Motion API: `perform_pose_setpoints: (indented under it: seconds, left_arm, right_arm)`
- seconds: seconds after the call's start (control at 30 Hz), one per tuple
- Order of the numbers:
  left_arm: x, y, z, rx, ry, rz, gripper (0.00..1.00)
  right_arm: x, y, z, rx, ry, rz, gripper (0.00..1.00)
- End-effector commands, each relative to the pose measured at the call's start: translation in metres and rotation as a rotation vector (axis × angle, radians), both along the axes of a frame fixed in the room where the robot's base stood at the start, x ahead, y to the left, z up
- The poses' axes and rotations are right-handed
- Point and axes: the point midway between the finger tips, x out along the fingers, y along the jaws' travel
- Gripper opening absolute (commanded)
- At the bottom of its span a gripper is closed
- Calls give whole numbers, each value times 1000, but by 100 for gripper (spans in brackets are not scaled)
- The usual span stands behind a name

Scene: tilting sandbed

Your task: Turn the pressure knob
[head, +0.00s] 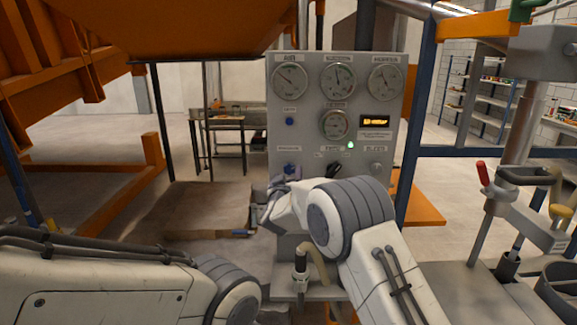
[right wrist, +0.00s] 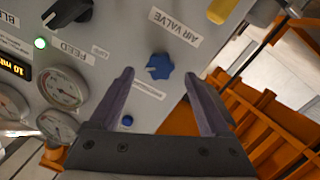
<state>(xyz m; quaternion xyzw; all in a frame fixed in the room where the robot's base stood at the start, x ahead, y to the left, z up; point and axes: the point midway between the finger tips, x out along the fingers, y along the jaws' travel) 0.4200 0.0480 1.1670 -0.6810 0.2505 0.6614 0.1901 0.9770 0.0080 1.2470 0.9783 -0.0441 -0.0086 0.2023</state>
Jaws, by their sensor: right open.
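The grey control panel (head: 355,105) stands ahead with gauges, switches and labels. A blue knob (head: 291,170) is at its lower left; it shows large in the right wrist view (right wrist: 159,66), with a pale mark on its face and a small label beside it. My right gripper (head: 272,192) is in front of the panel just below the knob, its fingertips partly hidden by the wrist. In the right wrist view the gripper (right wrist: 160,75) is open and empty, its fingers either side of the knob's line, apparently short of it. My left arm is at lower left; its gripper is out of view.
A black selector knob (head: 333,171) and a grey knob (head: 376,168) sit right of the blue knob. A small blue button (head: 289,121) is above it. A yellow part (right wrist: 222,10) lies beyond the AIR VALVE label. An orange frame (head: 60,50) fills the left.

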Motion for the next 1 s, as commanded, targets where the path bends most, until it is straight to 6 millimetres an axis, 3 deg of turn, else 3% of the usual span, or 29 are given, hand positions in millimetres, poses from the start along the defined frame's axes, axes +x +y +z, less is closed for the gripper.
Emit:
perform_pose_setpoints:
  seconds: [0.23, 0.63, 0.67, 0.8, 0.87, 1.0]
  left_arm:
    - [0, 0, 14, 0, 0, 1, 50]
    - [0, 0, 15, 0, 0, 1, 50]
    - [0, 0, 15, 0, 0, 1, 50]
    - [0, 0, 15, 0, 0, 1, 50]
    - [0, 0, 15, 0, 0, 1, 50]
    - [0, 0, 14, 0, 0, 1, 50]
  right_arm:
    - [26, -3, 1, -1, 1, 0, 81]
    - [31, -3, -1, 0, 2, 1, 81]
    - [31, -3, -1, 0, 2, 1, 73]
    - [31, -3, 0, 0, 1, 1, 20]
    - [31, -3, 0, 0, 1, 1, 0]
    - [31, -3, -1, 3, 1, 1, 0]
